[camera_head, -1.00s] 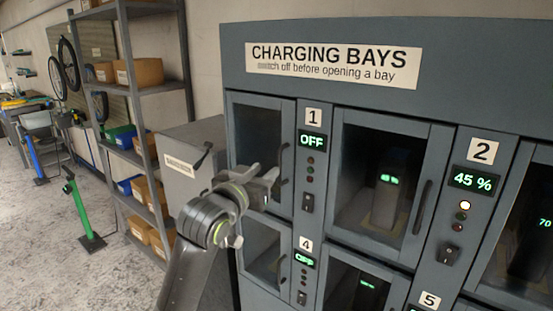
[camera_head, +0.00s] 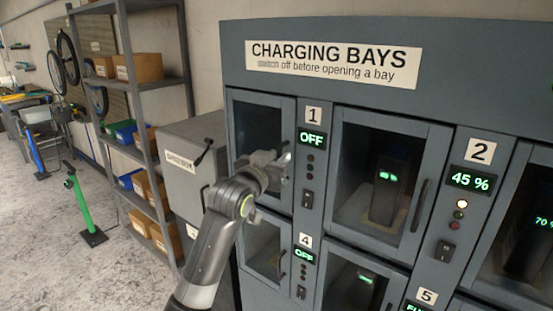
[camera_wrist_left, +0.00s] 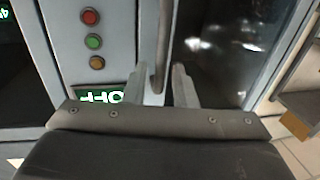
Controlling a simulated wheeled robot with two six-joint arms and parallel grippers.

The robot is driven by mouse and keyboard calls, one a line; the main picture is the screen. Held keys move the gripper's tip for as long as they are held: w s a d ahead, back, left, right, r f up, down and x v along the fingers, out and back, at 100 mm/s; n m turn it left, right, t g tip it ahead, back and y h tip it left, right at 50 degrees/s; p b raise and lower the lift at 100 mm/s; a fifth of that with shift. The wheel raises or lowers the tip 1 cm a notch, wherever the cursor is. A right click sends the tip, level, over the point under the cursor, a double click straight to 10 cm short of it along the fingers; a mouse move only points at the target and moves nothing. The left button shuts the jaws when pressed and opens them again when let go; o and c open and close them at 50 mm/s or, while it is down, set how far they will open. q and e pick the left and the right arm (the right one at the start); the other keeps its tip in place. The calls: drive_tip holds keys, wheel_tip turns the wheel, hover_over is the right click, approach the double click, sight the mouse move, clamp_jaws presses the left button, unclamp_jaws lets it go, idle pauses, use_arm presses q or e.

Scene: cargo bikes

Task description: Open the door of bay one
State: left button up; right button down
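The bay one door (camera_head: 258,125) is the grey-framed glass door left of the panel marked 1, and it looks shut. The bay one display (camera_head: 311,139) reads OFF and its lamps are dark; the bay one switch (camera_head: 308,199) sits below. My left gripper (camera_head: 281,166) is at the right edge of this door and hides its handle in the head view. In the left wrist view the door handle (camera_wrist_left: 162,40) runs between the two open fingers (camera_wrist_left: 161,85), with gaps at its sides. My right gripper is not in view.
The bay two door (camera_head: 384,185) is shut with a battery inside; its display (camera_head: 471,181) reads 45 %. Another bay door (camera_head: 262,250) lies below bay one. A grey cabinet (camera_head: 182,172) and a shelf rack (camera_head: 135,110) stand to the left.

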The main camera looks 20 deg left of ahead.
use_arm(q)
clamp_jaws()
